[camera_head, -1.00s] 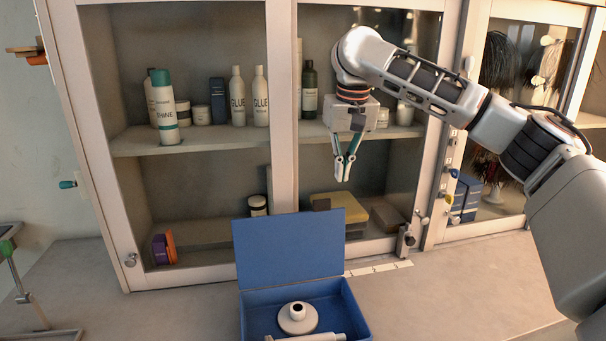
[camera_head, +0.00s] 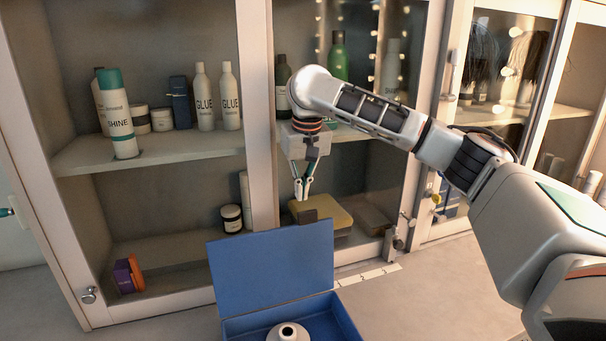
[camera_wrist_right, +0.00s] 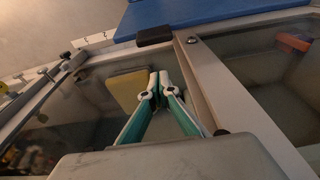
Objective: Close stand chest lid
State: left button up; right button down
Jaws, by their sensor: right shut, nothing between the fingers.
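The blue chest (camera_head: 345,318) stands on the counter at the bottom of the head view. Its blue lid (camera_head: 270,268) is raised and nearly upright along the back edge. A white round stand (camera_head: 288,332) lies inside the chest, cut by the frame's lower edge. My right gripper (camera_head: 301,197) is shut and empty, pointing down just above and behind the lid's top edge. A dark tab (camera_head: 308,216) shows at that top edge. In the right wrist view the blue lid (camera_wrist_right: 200,14) crosses the top, beyond my right fingertips (camera_wrist_right: 160,76). My left gripper is not in view.
A glass-fronted cabinet (camera_head: 257,120) stands close behind the lid and my right gripper. Its shelves hold glue bottles (camera_head: 204,98), a shine bottle (camera_head: 116,115) and jars. A yellow box (camera_head: 335,215) sits low inside. The counter right of the chest (camera_head: 430,290) is mostly clear.

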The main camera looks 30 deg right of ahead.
jog(key=shift+s+a+f, duration=0.15)
jog(key=shift+s, duration=0.45)
jog(key=shift+s+a+f, duration=0.1)
jog(key=shift+s+f, duration=0.1)
jog(key=shift+s, duration=0.35)
jog(key=shift+s+a+f, duration=0.15)
jog(key=shift+s, duration=0.45)
jog(key=shift+s, duration=0.15)
